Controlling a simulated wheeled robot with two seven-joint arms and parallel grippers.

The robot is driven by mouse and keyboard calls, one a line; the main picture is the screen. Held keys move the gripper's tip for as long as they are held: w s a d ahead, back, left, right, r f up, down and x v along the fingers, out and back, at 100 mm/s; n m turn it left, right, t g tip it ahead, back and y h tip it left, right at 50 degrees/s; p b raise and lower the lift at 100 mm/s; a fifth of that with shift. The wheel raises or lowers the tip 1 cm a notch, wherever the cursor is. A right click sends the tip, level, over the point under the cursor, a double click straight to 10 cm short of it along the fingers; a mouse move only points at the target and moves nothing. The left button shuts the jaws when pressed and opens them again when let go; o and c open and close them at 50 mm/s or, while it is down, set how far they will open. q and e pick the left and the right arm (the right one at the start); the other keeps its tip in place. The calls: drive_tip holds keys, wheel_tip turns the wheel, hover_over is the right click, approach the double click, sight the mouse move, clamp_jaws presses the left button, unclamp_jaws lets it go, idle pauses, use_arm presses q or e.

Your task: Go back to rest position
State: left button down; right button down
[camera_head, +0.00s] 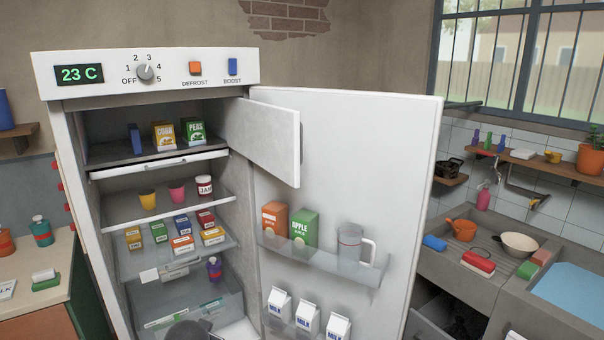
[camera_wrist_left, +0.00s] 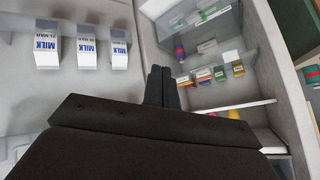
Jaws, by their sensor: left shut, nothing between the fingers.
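My left gripper (camera_wrist_left: 160,87) shows in the left wrist view with its two dark fingers together and nothing between them. It is in front of the open fridge, between the door side and the shelves. In the head view a dark rounded part at the bottom edge, in front of the lower fridge, looks like part of my left arm; the fingers are not clear there. My right gripper is in neither view. The fridge door (camera_head: 345,130) stands wide open to the right, and the small freezer flap (camera_head: 265,140) is open too.
Milk cartons (camera_head: 308,318) stand in the lower door rack, with juice cartons (camera_head: 305,228) and a glass jug (camera_head: 350,245) above. Fridge shelves hold boxes, cups and a jar (camera_head: 205,185). A sink counter (camera_head: 450,270) is at right, another counter (camera_head: 50,275) at left.

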use_arm(q)
drive_tip(key=s+d+f+g+h, duration=0.1)
drive_tip(key=s+d+f+g, duration=0.1)
drive_tip(key=s+f, duration=0.6)
drive_tip(key=s+d+f+n+g, duration=0.1)
drive_tip(key=s+d+f, duration=0.3)
drive_tip(key=s+f, duration=0.4)
drive_tip(key=s+d+f+g+h, duration=0.1)
drive_tip(key=s+d+f+g, duration=0.2)
drive_tip(key=s+f, duration=0.6)
drive_tip(key=s+g, duration=0.1)
drive_tip(key=s, duration=0.9)
drive_tip(key=shift+s+d+n+h, duration=0.15)
drive_tip(key=shift+s+n+h, duration=0.05)
drive_tip(key=shift+n+h, duration=0.1)
